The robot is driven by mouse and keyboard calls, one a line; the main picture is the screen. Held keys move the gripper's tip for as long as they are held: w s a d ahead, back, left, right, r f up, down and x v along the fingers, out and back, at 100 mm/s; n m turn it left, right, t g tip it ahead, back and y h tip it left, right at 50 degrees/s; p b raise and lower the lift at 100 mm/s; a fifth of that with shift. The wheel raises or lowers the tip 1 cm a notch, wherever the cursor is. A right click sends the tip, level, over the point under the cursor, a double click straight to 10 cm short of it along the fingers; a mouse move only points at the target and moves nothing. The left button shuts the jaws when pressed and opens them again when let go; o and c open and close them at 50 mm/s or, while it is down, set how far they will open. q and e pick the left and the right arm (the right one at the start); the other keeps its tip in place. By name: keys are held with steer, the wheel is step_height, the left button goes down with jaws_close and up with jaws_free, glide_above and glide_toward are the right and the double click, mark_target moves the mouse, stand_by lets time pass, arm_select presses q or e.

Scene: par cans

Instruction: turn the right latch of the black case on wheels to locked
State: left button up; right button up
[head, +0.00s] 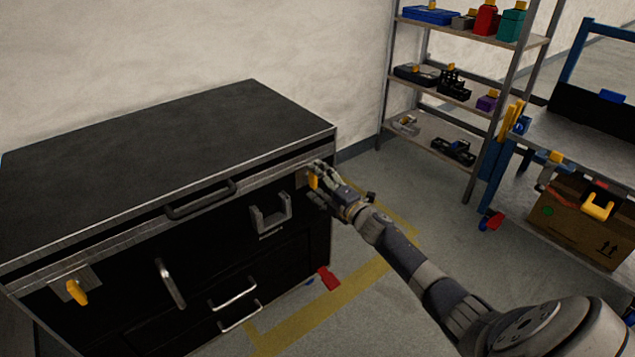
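The black case (170,140) stands on the left against the wall, its lid down. Its right latch (314,182) is yellow and sits on a metal plate near the right front corner, partly hidden by my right gripper. The left latch (77,291), also yellow, is tilted on its own plate at the front left. My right gripper (316,180) is at the right latch, with its fingers around or right beside it. I cannot tell whether the fingers press on it. My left gripper is not in view.
The case front has a lid handle (201,199), a grey bracket (270,212) and drawer handles (234,292). A metal shelf (470,105) stands behind at right. A blue-framed workbench (575,140) with a cardboard box (575,225) is at far right. Floor between is mostly clear.

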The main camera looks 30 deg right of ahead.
steer(key=s, duration=1.2)
steer(key=shift+d, duration=0.45)
